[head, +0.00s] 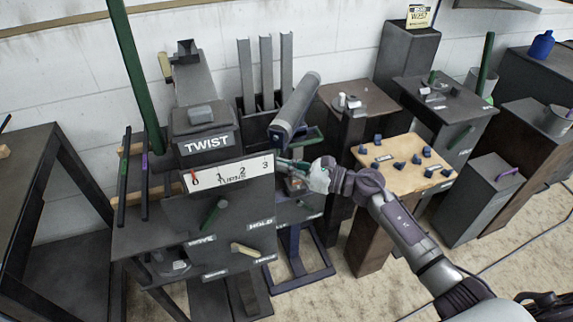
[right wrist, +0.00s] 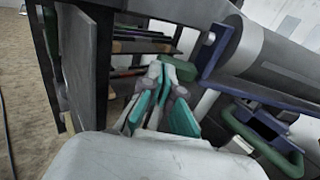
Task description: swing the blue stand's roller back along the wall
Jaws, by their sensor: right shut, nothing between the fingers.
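The roller is a thick grey cylinder (head: 297,102) held at a slant on the blue stand, whose blue base frame (head: 298,262) shows on the floor. In the right wrist view the roller (right wrist: 272,55) runs along the upper right, with a blue bracket at its near end. A green loop handle (right wrist: 262,140) sits below it. My right gripper (head: 283,162) is just below the roller's lower end, beside the TWIST panel. Its teal fingertips (right wrist: 163,82) are together and empty, left of the handle and apart from it. My left gripper is not in view.
The dark TWIST unit (head: 209,141) with its numbered white strip stands close left of my right gripper. A wooden-topped pedestal (head: 402,161) with several blue pieces stands to the right. Three upright grey channels (head: 266,72) stand behind, near the white wall (head: 345,35).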

